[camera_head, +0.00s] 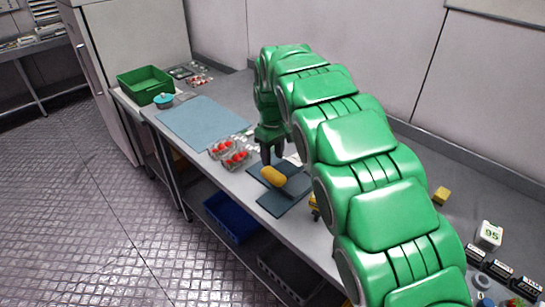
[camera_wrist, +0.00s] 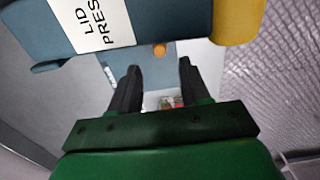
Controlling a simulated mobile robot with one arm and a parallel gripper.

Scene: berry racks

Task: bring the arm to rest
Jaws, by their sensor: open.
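My green arm arches over the bench in the head view. My gripper (camera_head: 271,155) points down just behind the yellow handle (camera_head: 272,177) of a dark blue-grey lid press (camera_head: 282,202). In the wrist view my gripper (camera_wrist: 158,68) has its two dark fingers apart with nothing between them. The lid press (camera_wrist: 175,20) shows there with part of its label and its yellow part (camera_wrist: 238,20), apart from the fingers. Whether a finger touches the press is hard to tell in the head view.
Punnets of red berries (camera_head: 230,153) lie left of my gripper, beside a blue mat (camera_head: 203,122). A green crate (camera_head: 145,84) and a teal round container (camera_head: 163,99) stand farther back. A yellow block (camera_head: 441,195) and a white "95" block (camera_head: 488,235) lie right of my arm. A wall runs behind.

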